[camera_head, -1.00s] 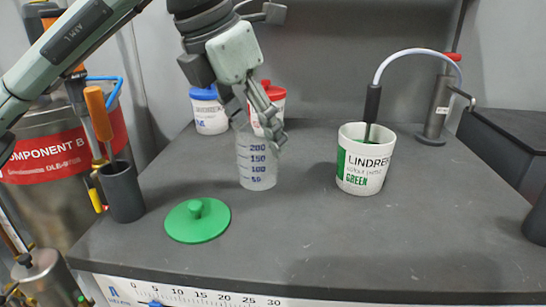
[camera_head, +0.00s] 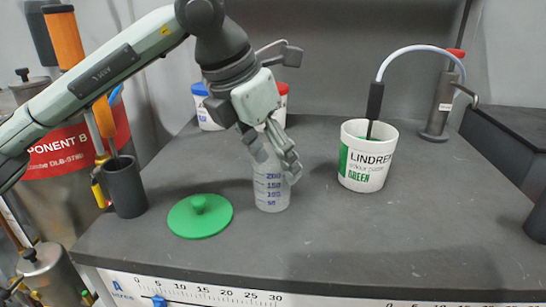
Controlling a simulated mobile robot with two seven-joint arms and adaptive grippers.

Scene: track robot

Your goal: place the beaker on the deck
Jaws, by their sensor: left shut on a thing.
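The beaker (camera_head: 270,190) is translucent with blue volume marks and stands upright in the middle of the head view, on or just above the dark grey deck (camera_head: 330,235); I cannot tell if its base touches. My left gripper (camera_head: 274,165) comes down from above and is shut on the beaker's upper part, hiding its rim. My right gripper is not in view.
A green lid (camera_head: 200,216) with a knob lies left of the beaker. A white Lindren Green pot (camera_head: 366,158) stands to the right, with a hose dipping in from a pump (camera_head: 440,100). Blue-lidded (camera_head: 205,107) and red-lidded (camera_head: 281,100) pots stand behind. A dark cup (camera_head: 124,187) is at left.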

